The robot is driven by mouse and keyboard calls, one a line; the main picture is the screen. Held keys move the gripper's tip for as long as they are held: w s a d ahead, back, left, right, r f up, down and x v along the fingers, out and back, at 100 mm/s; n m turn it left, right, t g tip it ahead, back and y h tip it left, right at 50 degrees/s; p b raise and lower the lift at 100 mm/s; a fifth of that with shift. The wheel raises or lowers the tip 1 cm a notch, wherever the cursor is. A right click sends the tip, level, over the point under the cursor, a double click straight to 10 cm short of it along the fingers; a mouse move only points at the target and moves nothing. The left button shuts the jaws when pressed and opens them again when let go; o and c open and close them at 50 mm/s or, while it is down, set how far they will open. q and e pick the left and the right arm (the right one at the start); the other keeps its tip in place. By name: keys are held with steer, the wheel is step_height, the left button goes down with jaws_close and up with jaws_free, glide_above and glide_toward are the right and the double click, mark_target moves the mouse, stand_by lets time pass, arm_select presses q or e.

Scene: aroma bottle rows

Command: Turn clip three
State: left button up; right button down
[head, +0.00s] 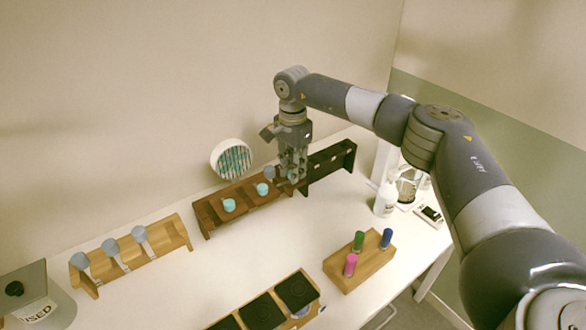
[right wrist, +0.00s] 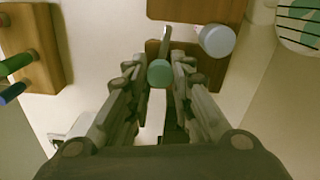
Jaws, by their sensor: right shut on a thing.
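A brown wooden rack (head: 212,215) stands in the middle of the table, with teal-capped pieces (head: 229,205) (head: 262,188) along it and a grey-blue cap (head: 269,172) near its right end. My right gripper (head: 291,180) points down at the rack's right end. In the right wrist view the gripper (right wrist: 159,85) is shut on a teal-capped piece (right wrist: 159,73), whose round top shows between the fingers. The rest of that piece is mostly hidden. A grey-blue cap (right wrist: 217,40) is close by, clear of the fingers. My left gripper is not in view.
A light wooden rack (head: 178,235) with three grey-blue-capped pieces is at left. A black rack (head: 335,165) adjoins the gripper at right. A wooden block (head: 347,270) with coloured bottles, a white bottle (head: 385,200) and a round striped dish (head: 231,158) stand around.

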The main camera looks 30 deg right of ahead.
steer(key=m+b, duration=0.1)
steer(key=m, duration=0.6)
steer(key=shift+w+r+m+b, duration=0.1)
steer(key=shift+m+b, duration=0.25)
steer(key=shift+m, duration=0.05)
steer(key=m, duration=0.4)
steer(key=shift+m, duration=0.3)
steer(key=m, duration=0.4)
steer(key=shift+r+b, duration=0.1)
steer(key=shift+b, duration=0.25)
steer(key=shift+m, duration=0.3)
steer(key=c, duration=1.4)
jaws_free()
